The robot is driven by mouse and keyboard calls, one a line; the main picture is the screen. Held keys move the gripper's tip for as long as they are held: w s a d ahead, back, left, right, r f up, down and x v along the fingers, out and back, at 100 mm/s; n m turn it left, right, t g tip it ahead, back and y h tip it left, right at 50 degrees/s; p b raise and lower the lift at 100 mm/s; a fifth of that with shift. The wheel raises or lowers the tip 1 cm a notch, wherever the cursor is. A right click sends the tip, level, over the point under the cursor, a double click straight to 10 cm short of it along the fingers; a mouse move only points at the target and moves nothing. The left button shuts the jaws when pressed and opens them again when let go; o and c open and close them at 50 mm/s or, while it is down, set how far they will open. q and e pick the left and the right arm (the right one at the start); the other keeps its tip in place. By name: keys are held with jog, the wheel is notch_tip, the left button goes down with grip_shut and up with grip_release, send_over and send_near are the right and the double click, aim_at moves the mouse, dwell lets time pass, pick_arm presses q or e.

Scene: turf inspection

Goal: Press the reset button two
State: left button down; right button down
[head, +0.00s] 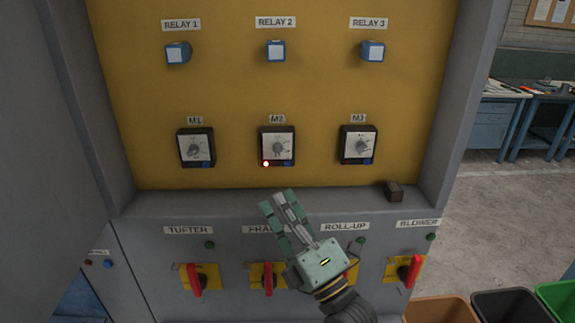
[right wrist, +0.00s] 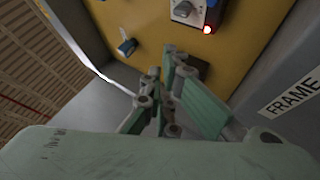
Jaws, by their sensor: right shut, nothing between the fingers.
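The M2 unit (head: 276,146) is a dark box with a grey dial in the middle of the yellow panel. A red lamp (head: 266,164) is lit at its lower left, and a small blue button (head: 287,163) sits at its lower right. My right gripper (head: 278,197) is shut and empty, its fingers pointing up, below M2 and apart from the button. In the right wrist view the closed fingers (right wrist: 172,62) lie in front of the yellow panel, with the lit lamp (right wrist: 207,30) near the top. My left gripper is not in view.
The M1 (head: 196,148) and M3 (head: 358,145) units flank M2. Three blue relays (head: 276,51) are above. Bins (head: 440,310) stand at lower right.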

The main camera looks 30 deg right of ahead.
aim_at(287, 164)
jog(key=shift+w+d+b, duration=0.3)
jog(key=shift+w+d, duration=0.45)
jog(key=shift+w, duration=0.5)
jog(key=shift+w+d+b, duration=0.35)
jog(key=shift+w+d, duration=0.45)
jog(key=shift+w, duration=0.45)
jog(key=shift+w+d+b, duration=0.3)
jog(key=shift+w+d, duration=0.45)
jog(key=shift+w, duration=0.5)
jog(key=shift+w+d, duration=0.2)
jog(key=shift+w, duration=0.15)
jog(key=shift+w+d, duration=0.25)
jog(key=shift+w, duration=0.15)
jog(key=shift+s, duration=0.1)
jog(key=shift+s+a+p, duration=0.3)
jog(key=shift+s+a, duration=0.15)
jog(key=shift+s, duration=0.25)
